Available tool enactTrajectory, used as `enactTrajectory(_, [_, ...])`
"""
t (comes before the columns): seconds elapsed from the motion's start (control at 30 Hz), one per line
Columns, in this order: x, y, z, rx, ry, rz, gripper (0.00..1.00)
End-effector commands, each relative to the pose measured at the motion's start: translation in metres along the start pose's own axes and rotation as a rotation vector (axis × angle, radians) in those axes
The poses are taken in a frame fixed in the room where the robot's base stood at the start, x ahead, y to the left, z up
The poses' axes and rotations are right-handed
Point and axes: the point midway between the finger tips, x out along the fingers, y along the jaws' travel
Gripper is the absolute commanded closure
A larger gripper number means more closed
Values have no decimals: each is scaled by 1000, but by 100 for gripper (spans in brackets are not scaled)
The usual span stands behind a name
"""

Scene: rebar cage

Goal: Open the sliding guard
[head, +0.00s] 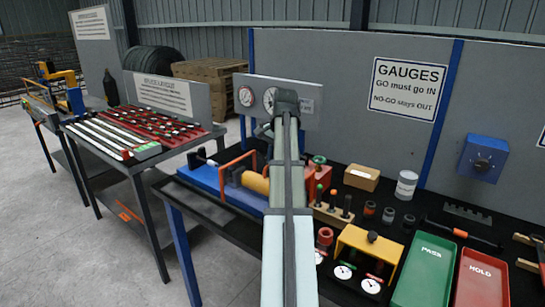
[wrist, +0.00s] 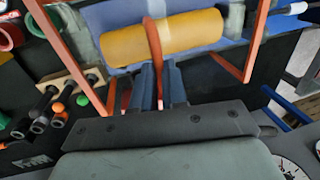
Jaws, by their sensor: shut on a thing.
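The sliding guard shows as an orange frame (head: 236,160) over a blue machine bed (head: 205,178) in the head view. In the wrist view its orange posts (wrist: 256,42) stand either side of a yellow cylinder (wrist: 160,37). The cylinder also shows in the head view (head: 255,182). An orange loop handle (wrist: 153,36) rises between my fingers in front of the cylinder. My gripper (wrist: 150,84) is shut on this handle. In the head view my arm hides the gripper and the guard's right part. Whether the guard has a clear panel is hard to tell.
A gauge panel (head: 305,103) stands behind my arm. A wooden block with dark plugs (head: 333,212) is right of the arm, also in the wrist view (wrist: 60,92). A yellow gauge stand (head: 372,247), green tray (head: 424,272) and red tray (head: 482,280) fill the right side.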

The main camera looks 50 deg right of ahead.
Motion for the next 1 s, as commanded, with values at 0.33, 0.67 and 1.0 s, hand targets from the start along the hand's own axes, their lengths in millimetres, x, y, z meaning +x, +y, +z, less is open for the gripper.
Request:
enactTrajectory(0.33, [0, 0, 0, 0, 0, 0, 63])
enactTrajectory(0.67, [-3, -1, -1, 0, 0, 0, 62])
enactTrajectory(1.0, [-52, -1, -2, 0, 2, -2, 62])
